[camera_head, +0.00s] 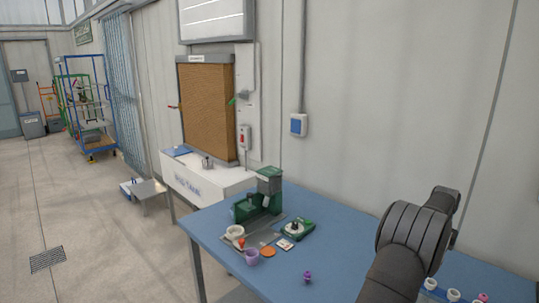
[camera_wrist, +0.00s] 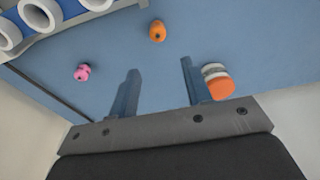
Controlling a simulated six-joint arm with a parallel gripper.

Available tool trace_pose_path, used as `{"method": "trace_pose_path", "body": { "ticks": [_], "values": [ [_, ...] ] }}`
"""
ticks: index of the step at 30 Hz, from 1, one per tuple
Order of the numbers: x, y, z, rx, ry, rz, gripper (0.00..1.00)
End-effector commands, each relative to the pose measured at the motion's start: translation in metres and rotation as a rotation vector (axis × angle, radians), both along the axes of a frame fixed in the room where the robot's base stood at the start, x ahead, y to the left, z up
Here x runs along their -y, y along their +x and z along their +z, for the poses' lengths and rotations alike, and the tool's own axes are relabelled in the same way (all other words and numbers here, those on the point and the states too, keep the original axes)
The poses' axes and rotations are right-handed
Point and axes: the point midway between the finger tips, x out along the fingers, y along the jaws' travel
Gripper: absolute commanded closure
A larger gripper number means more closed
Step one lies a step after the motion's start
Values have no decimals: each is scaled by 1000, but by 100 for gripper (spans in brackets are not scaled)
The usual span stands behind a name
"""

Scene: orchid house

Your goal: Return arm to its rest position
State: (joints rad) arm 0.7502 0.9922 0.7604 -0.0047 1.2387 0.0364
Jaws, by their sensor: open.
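My gripper (camera_wrist: 159,66) shows in the wrist view with its two blue-grey fingers apart and nothing between them. It is over the blue table (camera_wrist: 120,45). In the head view my dark arm rises at the right over the table (camera_head: 220,232), and the gripper's fingers cannot be made out there. In the wrist view a small pink piece (camera_wrist: 83,72) lies left of the fingers. An orange piece (camera_wrist: 157,31) lies beyond them. An orange-and-white round piece (camera_wrist: 218,84) is beside the right finger, partly hidden by the gripper.
A green machine (camera_head: 258,198) stands on the table with a white cup (camera_head: 235,233), a lilac cup (camera_head: 252,257), an orange disc (camera_head: 268,252) and a green-and-white device (camera_head: 296,229). A purple piece (camera_head: 308,277) lies nearer. White rings (camera_wrist: 38,14) fill a rack.

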Motion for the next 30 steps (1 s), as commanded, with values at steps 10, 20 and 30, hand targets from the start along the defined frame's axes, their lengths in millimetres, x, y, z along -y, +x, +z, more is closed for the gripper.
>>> {"method": "trace_pose_path", "body": {
  "ticks": [10,20,30],
  "values": [
    [7,-55,41,-2,4,-219,55],
    [7,-113,72,-3,4,-454,55],
    [-2,-174,99,-1,2,-693,55]
  ]
}}
